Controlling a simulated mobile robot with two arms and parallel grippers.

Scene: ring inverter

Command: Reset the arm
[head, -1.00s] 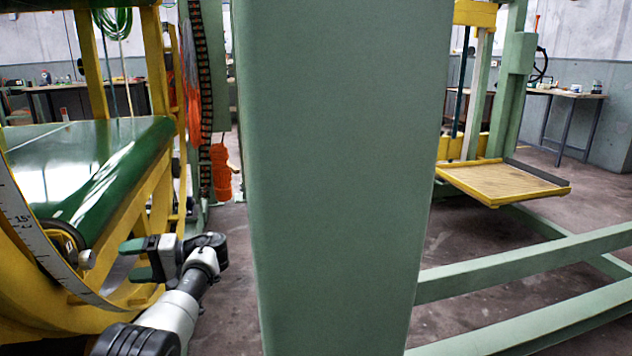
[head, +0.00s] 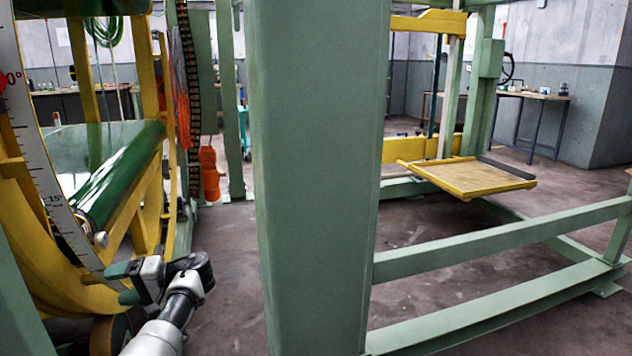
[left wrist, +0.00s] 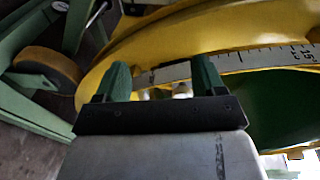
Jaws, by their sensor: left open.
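My left gripper (head: 122,284) is at the lower left of the head view, with two green fingers pointing left toward the yellow ring (head: 70,290). In the left wrist view its fingers (left wrist: 160,82) stand apart with nothing held between them. The yellow ring (left wrist: 190,35) and its white degree scale (left wrist: 255,58) lie beyond the fingertips. I cannot tell whether a finger touches the ring. The scale (head: 48,185) also runs along the ring in the head view. My right gripper is in neither view.
A thick green post (head: 318,180) stands close in front, right of my left arm. Green floor beams (head: 490,240) run to the right. A yellow-framed platform (head: 470,177) is behind them. A yellow wheel (left wrist: 48,68) is beside the ring. Bare floor (head: 235,240) shows left of the post.

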